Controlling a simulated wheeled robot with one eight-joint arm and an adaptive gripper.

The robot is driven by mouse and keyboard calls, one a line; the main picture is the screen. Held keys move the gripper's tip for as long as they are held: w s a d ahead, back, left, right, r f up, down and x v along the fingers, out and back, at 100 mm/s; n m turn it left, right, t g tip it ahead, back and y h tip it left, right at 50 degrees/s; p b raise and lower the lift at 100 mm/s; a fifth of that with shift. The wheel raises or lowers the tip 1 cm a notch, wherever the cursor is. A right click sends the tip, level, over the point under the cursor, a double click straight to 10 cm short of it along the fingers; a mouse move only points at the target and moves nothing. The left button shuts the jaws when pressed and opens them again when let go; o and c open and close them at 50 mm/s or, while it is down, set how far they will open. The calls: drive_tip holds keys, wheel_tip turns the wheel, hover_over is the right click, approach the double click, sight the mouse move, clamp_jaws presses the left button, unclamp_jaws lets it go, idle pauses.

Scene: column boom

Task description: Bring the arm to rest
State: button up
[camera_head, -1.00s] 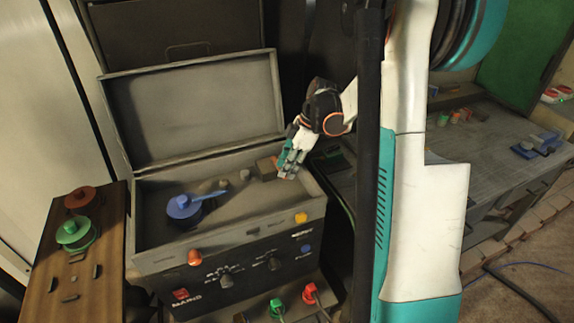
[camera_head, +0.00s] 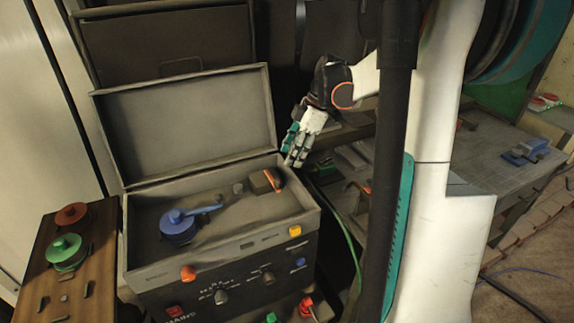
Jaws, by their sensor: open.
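My gripper (camera_head: 295,160) is at the end of my white and teal arm, just above the right rear rim of an open grey box (camera_head: 140,232). Its fingers point down and it is open, with nothing visible between them. A small dark block with an orange edge (camera_head: 262,182) lies in the box to the left of the fingertips, apart from them. A blue round part with a handle (camera_head: 180,224) lies in the box at the left. My column and upper arm hide part of the area to the right.
The box lid (camera_head: 180,125) stands open behind. A wooden board (camera_head: 42,285) at the left holds a red knob (camera_head: 72,215) and a green knob (camera_head: 67,250). A grey workbench (camera_head: 480,165) with a blue item (camera_head: 526,151) is at the right. A green cable (camera_head: 350,240) hangs beside the box.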

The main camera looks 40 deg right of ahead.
drive_tip(key=shift+v, duration=0.95)
